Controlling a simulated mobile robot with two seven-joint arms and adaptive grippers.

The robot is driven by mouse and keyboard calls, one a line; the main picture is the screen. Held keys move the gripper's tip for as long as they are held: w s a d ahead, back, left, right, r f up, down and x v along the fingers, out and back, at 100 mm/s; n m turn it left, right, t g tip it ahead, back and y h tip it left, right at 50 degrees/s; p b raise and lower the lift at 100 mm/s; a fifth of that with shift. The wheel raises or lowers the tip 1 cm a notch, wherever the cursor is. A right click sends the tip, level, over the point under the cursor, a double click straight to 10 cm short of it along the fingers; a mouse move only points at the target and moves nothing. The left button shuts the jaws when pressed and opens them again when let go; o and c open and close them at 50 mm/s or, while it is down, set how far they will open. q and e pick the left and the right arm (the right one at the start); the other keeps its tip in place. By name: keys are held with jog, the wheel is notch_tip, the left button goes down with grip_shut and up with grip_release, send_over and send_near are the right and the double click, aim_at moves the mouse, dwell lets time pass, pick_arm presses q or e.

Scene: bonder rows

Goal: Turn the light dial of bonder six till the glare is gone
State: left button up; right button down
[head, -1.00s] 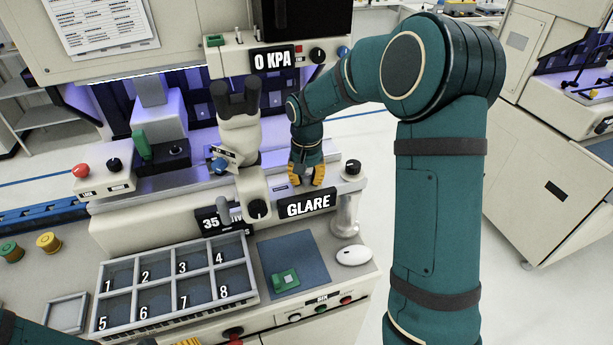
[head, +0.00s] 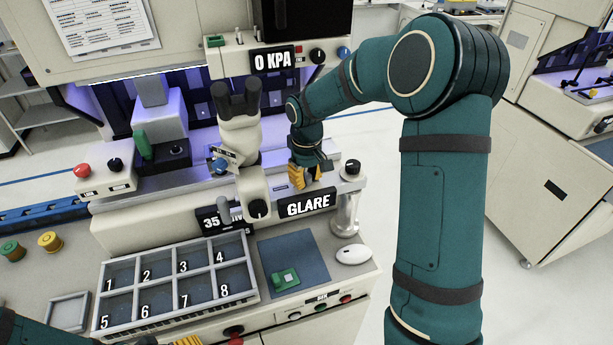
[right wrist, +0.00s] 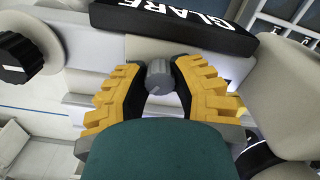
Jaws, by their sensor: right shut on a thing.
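The sign by the microscope reads GLARE (head: 307,205) in white on black; it also shows upside down in the right wrist view (right wrist: 190,15). My right gripper (head: 304,184) is behind the sign. In the right wrist view its yellow fingers (right wrist: 158,84) are shut on a small grey dial (right wrist: 158,75), which sits between the fingertips. In the head view the dial is hidden by the gripper and sign. My left gripper (head: 186,341) shows only a bit of yellow finger at the bottom edge; its opening is cut off.
A microscope (head: 240,135) stands just left of my right gripper. A black-capped knob (head: 351,168) on a post is close on its right, also in the wrist view (right wrist: 15,58).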

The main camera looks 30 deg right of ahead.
aim_at(307, 176)
dwell(0.5)
jog(key=c, duration=0.7)
grip_release()
notch_tip(307, 176, up, 12)
